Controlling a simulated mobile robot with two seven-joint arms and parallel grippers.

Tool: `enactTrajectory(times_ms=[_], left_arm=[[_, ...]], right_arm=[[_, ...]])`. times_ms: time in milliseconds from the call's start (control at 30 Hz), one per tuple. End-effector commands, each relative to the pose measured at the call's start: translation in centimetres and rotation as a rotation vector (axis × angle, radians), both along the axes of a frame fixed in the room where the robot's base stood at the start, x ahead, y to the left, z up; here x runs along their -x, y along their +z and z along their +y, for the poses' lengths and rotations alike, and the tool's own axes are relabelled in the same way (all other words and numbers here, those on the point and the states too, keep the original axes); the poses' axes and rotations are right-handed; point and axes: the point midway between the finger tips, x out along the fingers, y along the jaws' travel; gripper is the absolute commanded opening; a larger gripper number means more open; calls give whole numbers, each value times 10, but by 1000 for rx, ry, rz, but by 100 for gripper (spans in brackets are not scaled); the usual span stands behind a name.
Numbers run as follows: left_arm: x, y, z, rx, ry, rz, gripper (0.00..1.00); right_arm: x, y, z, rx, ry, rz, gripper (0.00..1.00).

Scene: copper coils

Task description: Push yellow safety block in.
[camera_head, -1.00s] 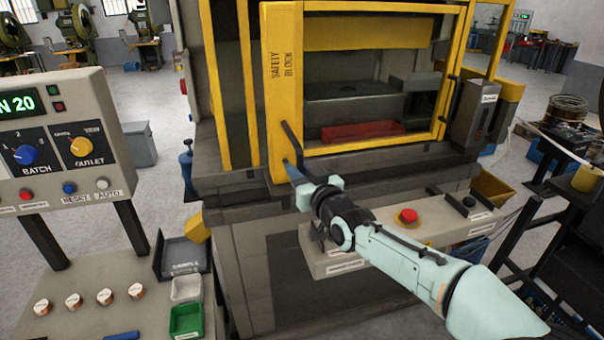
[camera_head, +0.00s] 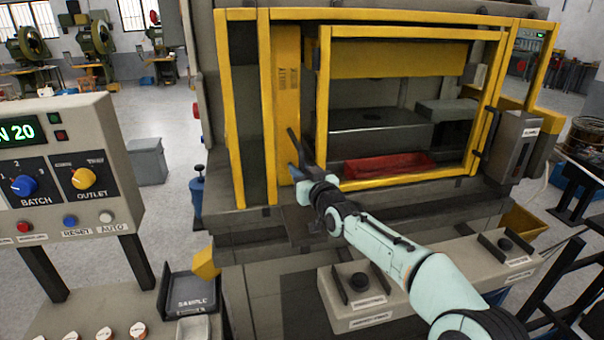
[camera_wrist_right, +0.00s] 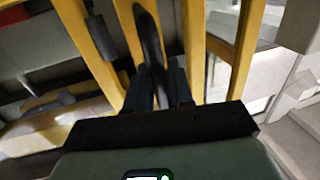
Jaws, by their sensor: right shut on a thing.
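The yellow safety block (camera_head: 288,75) is a tall upright bar with dark lettering on the press front. It now stands between the yellow frame posts, further back than before. Its black handle (camera_head: 294,145) sticks out low on its front. My right gripper (camera_head: 300,175) is at this handle. In the right wrist view, the fingers (camera_wrist_right: 159,75) are shut around the dark handle (camera_wrist_right: 149,35), with yellow bars behind. The block's lower end is partly hidden by my gripper. My left gripper is not in view.
The yellow guard frame (camera_head: 322,100) borders the block on the right. A red part (camera_head: 388,165) lies inside the press. A button console (camera_head: 350,300) is below my right arm.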

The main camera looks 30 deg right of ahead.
Motion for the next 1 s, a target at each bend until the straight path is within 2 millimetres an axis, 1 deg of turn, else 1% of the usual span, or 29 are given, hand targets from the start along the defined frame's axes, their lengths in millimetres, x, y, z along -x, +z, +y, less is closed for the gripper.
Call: enactTrajectory(times_ms=[33, 333, 367, 400, 667, 767, 867, 1000], left_arm=[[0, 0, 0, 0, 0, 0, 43], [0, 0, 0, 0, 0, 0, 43], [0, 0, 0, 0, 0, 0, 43], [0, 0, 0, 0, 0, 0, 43], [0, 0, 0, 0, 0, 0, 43], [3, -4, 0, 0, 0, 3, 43], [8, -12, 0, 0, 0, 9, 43], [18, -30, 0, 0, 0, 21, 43]], right_arm=[[0, 2, -1, 0, -2, -8, 0], [0, 4, -2, 0, -3, -10, 0], [0, 4, -2, 0, -3, -10, 31], [0, 4, -2, 0, -3, -10, 38], [0, 2, -1, 0, -2, -6, 38], [5, 1, -1, 0, -2, -5, 38], [17, -1, -1, 0, -3, -5, 38], [45, -2, 0, 3, -4, -5, 38]])
